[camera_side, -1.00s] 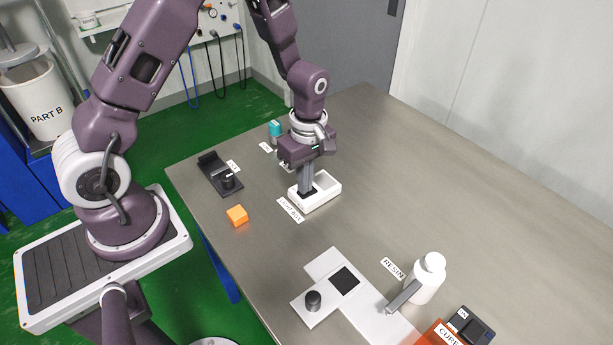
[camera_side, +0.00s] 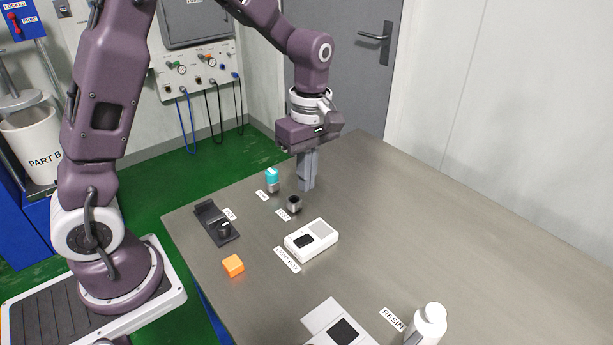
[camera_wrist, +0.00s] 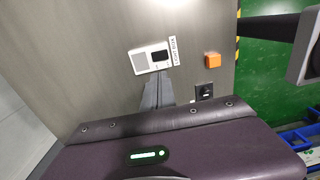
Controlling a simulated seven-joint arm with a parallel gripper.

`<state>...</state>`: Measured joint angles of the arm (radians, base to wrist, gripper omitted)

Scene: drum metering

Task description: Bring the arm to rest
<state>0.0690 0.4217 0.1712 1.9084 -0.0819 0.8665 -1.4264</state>
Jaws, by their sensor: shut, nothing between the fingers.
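My gripper (camera_side: 306,186) is shut and empty, pointing down over the far part of the table. It is beyond the white box (camera_side: 311,240) and clear of it. I cannot tell from the side view how high its tips are above the table. In the wrist view my gripper's fingers (camera_wrist: 158,82) show as a grey wedge below the same white box (camera_wrist: 142,63). The box has a black square and a pale panel on top.
Near my gripper stand a small dark cup (camera_side: 294,204) and a teal-topped bottle (camera_side: 272,180). A black device (camera_side: 214,222), an orange cube (camera_side: 233,265) and a white RESIN bottle (camera_side: 429,324) are also on the table. The table's right side (camera_side: 430,235) is clear.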

